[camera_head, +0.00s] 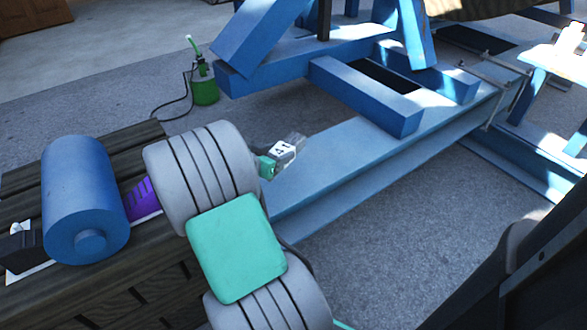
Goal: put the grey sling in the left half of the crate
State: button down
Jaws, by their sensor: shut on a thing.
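My gripper (296,140) is small in view, beyond my grey and teal arm links, over the grey floor at the near end of a blue beam. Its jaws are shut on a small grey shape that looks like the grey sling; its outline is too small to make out. A purple ribbed piece (142,196) shows between a blue cylinder and my arm. It may be part of the crate, but most of it is hidden, and its halves cannot be told apart. My gripper is right of it and apart from it.
A dark wooden slatted stand (90,165) at the left carries the blue cylinder (85,190) and a black object (20,246). A large blue steel frame (375,150) fills the back and right. A green canister (204,88) with a hose stands on the floor.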

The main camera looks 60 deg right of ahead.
jog(key=d+f+b, duration=0.1)
jog(key=d+f, duration=0.3)
jog(key=d+f+b, duration=0.1)
jog(key=d+f, duration=0.1)
jog(key=shift+s+d+b, duration=0.25)
jog(key=shift+b, duration=0.05)
jog(key=f, duration=0.1)
jog(key=f+b, duration=0.2)
jog(key=f, duration=0.1)
jog(key=shift+d, duration=0.25)
jog(key=shift+r, duration=0.15)
jog(key=c, duration=1)
grip_release()
jog(key=shift+f, duration=0.25)
jog(key=shift+c, duration=0.2)
jog(key=o, duration=0.5)
jog(key=shift+r, duration=0.1)
jog(key=shift+c, duration=0.2)
